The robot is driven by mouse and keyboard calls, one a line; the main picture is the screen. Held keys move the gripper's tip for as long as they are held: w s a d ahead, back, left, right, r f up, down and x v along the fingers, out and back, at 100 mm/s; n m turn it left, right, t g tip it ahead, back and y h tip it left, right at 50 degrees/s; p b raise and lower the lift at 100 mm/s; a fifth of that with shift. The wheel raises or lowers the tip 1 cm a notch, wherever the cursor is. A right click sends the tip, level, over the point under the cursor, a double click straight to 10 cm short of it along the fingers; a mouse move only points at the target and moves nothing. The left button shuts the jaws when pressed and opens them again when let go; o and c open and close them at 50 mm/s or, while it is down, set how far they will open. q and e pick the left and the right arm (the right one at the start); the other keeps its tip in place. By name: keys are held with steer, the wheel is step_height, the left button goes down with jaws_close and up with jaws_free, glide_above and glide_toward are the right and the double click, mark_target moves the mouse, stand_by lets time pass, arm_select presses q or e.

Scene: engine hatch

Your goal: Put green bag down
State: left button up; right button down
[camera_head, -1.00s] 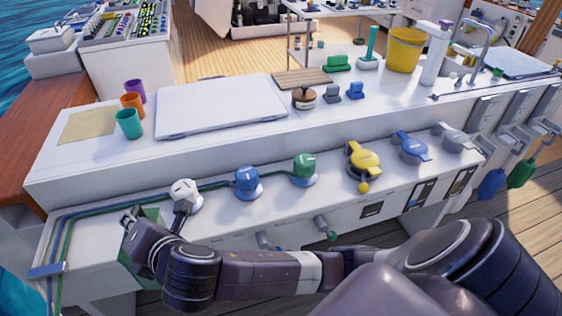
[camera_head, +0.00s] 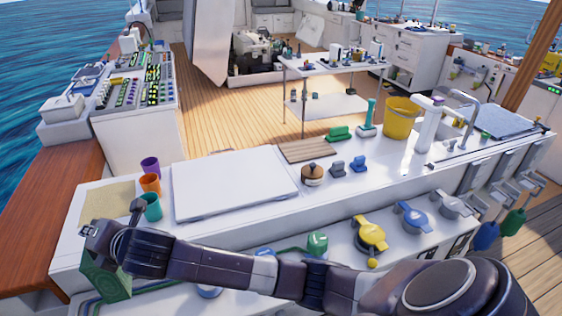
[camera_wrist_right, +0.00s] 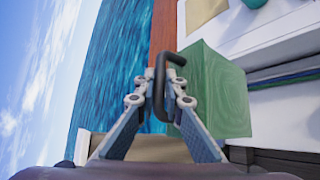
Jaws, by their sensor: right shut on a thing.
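The green bag (camera_head: 103,280) hangs below my right gripper (camera_head: 88,231) at the front left corner of the white counter (camera_head: 62,250). My arm partly covers the bag in the head view. In the right wrist view the green bag (camera_wrist_right: 215,88) looks boxy, with a dark loop handle (camera_wrist_right: 178,60) next to it. My right gripper (camera_wrist_right: 160,92) is shut on that handle, and the bag is beside the fingers. Open water shows on the other side. The bag's underside is hidden. My left gripper is not in view.
Purple (camera_head: 150,166), orange (camera_head: 150,184) and teal (camera_head: 152,207) cups stand near a tan mat (camera_head: 105,203). A large white board (camera_head: 235,183) lies to their right. A row of knobs, including a yellow one (camera_head: 370,235), runs along the lower ledge. A wooden rail (camera_head: 60,195) is at left.

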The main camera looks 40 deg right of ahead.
steer(key=shift+r, duration=0.15)
step_height(320, 180, down, 20)
steer(key=shift+r, duration=0.1)
stand_by(0.6)
steer(key=c, duration=2.4)
jaws_free()
steer(key=shift+f, duration=0.25)
steer(key=o, duration=0.4)
steer(key=shift+c, duration=0.2)
steer(key=shift+r, duration=0.1)
steer(key=shift+s, duration=0.15)
steer(key=v, duration=1.2)
